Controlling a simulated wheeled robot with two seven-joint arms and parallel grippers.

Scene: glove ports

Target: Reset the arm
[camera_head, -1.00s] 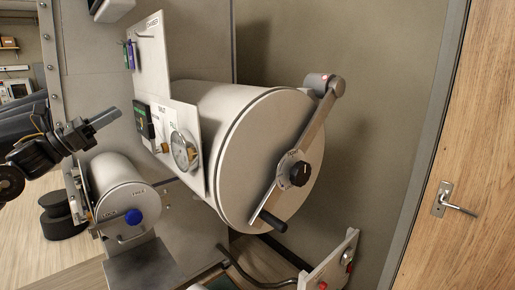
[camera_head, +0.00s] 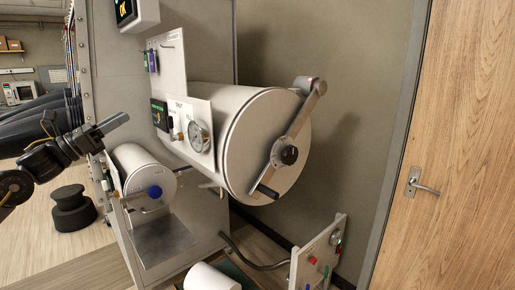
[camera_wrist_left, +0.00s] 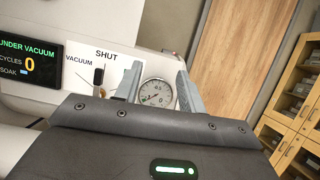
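My left gripper (camera_head: 116,123) reaches in from the left, in front of the chamber wall and above a small white cylinder with a blue knob (camera_head: 154,193). It looks apart from everything. In the left wrist view its two fingers (camera_wrist_left: 158,82) stand apart with nothing held between them. Beyond them are a round gauge (camera_wrist_left: 156,95) and a panel marked SHUT and VACUUM. A screen (camera_wrist_left: 30,62) there reads UNDER VACUUM and CYCLES 0. The large white cylinder (camera_head: 235,140) has a round door with a bar handle (camera_head: 297,135) across it. My right gripper is not in view.
A wooden door (camera_head: 455,130) stands at the right. A panel with coloured knobs (camera_head: 318,258) and a white object (camera_head: 212,277) are low in front. A black stool-like object (camera_head: 72,208) stands on the floor at left. A metal shelf (camera_head: 162,240) juts below the small cylinder.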

